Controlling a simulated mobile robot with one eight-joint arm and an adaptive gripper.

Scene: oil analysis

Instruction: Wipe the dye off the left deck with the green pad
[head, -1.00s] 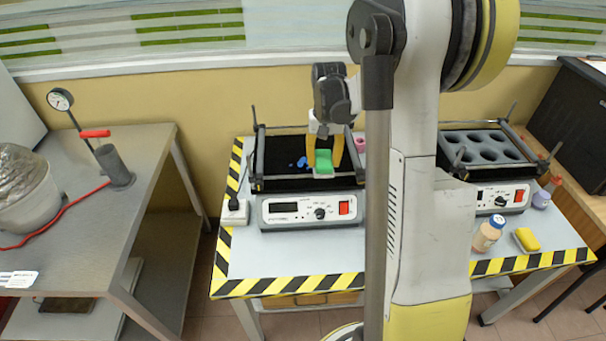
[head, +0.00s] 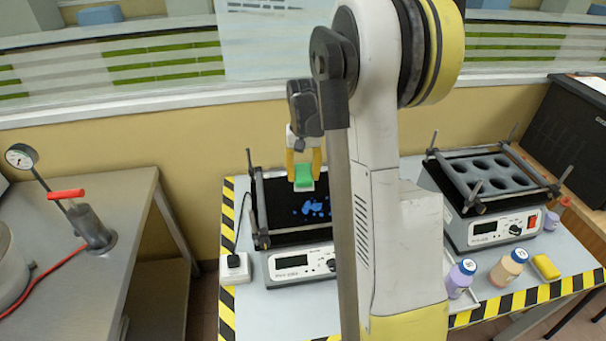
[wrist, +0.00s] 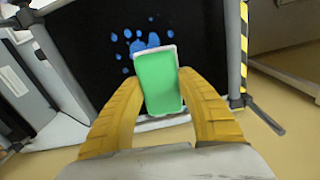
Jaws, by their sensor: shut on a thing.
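My gripper (head: 303,172) has yellow fingers shut on the green pad (head: 304,177), which has a white edge. The pad also shows between the fingers in the wrist view (wrist: 158,80). The left deck (head: 275,192) is a black surface framed by grey rails on a shaker. Blue dye (head: 312,208) lies on it as a patch with several spots, also seen in the wrist view (wrist: 146,42). The pad appears over the deck's back part, just behind the dye; I cannot tell whether it touches. My arm hides the deck's right side.
A second shaker with a holed rack (head: 487,174) stands to the right. A white plug box (head: 235,267) sits left of the left shaker.

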